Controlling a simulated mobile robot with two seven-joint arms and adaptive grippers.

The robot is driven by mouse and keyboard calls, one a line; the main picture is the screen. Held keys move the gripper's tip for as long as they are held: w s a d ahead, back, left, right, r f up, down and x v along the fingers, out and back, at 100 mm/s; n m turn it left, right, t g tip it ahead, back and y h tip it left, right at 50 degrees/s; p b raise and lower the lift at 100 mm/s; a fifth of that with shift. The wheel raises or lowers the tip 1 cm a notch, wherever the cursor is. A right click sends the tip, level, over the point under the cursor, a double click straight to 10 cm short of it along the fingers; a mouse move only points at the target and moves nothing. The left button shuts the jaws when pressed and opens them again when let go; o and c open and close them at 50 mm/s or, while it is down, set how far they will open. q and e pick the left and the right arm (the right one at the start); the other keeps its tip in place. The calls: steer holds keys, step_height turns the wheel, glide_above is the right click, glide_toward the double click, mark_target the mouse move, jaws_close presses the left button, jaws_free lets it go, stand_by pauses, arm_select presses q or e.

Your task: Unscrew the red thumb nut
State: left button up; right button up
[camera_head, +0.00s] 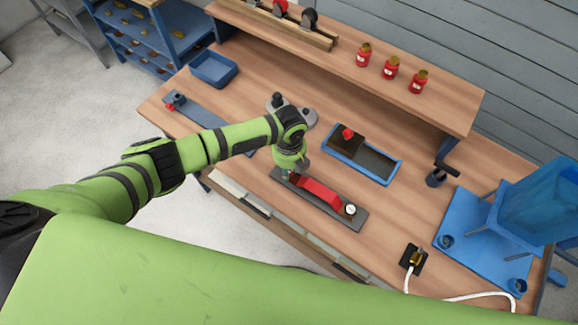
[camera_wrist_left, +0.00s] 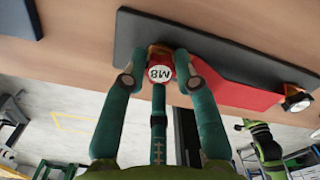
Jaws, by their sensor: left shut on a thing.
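The red thumb nut (camera_wrist_left: 160,70), with a white cap marked M8, shows between the fingertips of my left gripper (camera_wrist_left: 160,80) in the left wrist view. The green fingers close on it from both sides, with another finger below. The nut sits at one end of a red part (camera_wrist_left: 235,90) on a dark plate (camera_wrist_left: 137,38). In the head view my left gripper (camera_head: 288,174) is over the left end of the dark plate (camera_head: 359,224) and hides the nut. The red part (camera_head: 319,191) shows beside it. My right gripper is not in view.
A blue-edged tray (camera_head: 393,172) holding a red-knobbed piece (camera_head: 348,134) lies behind the plate. A grey fixture (camera_head: 305,118) stands behind my left wrist. A blue stand (camera_head: 458,215) and a black cable box (camera_head: 413,259) are at right. A shelf with red jars (camera_head: 390,69) runs along the back.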

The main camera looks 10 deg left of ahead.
arm_select(q)
steer(key=n, duration=0.1)
steer(key=n+p, duration=0.1)
steer(key=n, duration=0.1)
steer(key=shift+r+p, duration=0.3)
steer(key=shift+n+p, duration=0.35)
steer(key=shift+n, duration=0.75)
steer(key=shift+f+n, duration=0.1)
steer(key=shift+n, duration=0.8)
steer(key=n, duration=0.3)
steer(key=shift+w+f, duration=0.1)
steer(key=shift+f, duration=0.05)
steer(key=n, duration=0.5)
steer(key=shift+a+n, duration=0.1)
steer(key=shift+n, duration=0.3)
steer(key=shift+r, duration=2.5)
